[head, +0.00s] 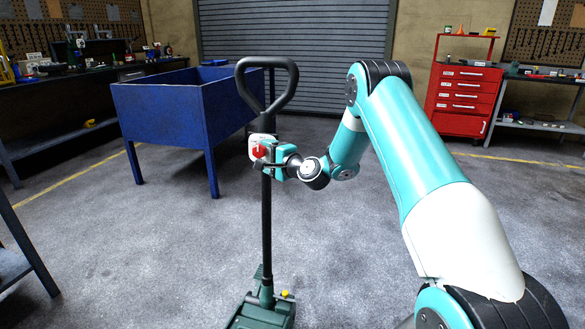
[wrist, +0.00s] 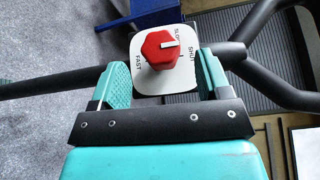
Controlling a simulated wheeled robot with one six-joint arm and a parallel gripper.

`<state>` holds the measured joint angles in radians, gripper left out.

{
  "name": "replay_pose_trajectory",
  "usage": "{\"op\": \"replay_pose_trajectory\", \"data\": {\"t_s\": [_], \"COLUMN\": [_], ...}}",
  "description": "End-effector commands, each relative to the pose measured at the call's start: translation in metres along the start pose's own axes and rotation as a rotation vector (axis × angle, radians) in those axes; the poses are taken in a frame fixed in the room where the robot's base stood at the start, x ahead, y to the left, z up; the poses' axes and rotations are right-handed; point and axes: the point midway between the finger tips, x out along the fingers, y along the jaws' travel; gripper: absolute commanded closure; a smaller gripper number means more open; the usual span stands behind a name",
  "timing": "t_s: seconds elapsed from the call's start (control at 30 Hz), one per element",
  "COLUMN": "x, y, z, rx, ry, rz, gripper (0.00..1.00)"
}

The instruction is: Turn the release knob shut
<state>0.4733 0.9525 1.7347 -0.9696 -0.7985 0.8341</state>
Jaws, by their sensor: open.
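The release knob (head: 259,151) is red and six-sided. It sits on a white dial plate (wrist: 150,84) on the jack's upright black handle (head: 267,215). In the wrist view the knob (wrist: 158,53) has a white pointer mark aimed right, between the words SLOW and SHUT; FAST is at the lower left. My gripper (wrist: 163,62) is open, with one teal finger on each side of the knob and a visible gap on both sides. In the head view my gripper reaches the knob from the right. Whether the fingertips reach past the knob's face is unclear.
The green jack body (head: 262,315) is on the floor below. A blue bin on legs (head: 165,110) stands behind left. A red tool cabinet (head: 463,95) and benches stand at the back. The black handle loop (head: 290,75) rises above the dial. The floor around the jack is clear.

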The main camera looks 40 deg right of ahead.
Motion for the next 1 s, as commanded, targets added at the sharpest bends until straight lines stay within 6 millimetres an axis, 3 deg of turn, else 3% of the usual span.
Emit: {"op": "replay_pose_trajectory", "data": {"t_s": [0.3,0.5,0.7,1.0], "x": [-0.084,-0.119,-0.134,-0.135], "y": [0.004,0.003,0.001,0.0], "z": [-0.002,-0.002,-0.001,-0.001], "rx": [0.005,0.003,0.0,0.0], "ry": [0.007,0.006,0.004,0.002], "rz": [0.001,0.002,-0.001,0.0], "gripper": [0.29,0.29,0.29,0.29]}}
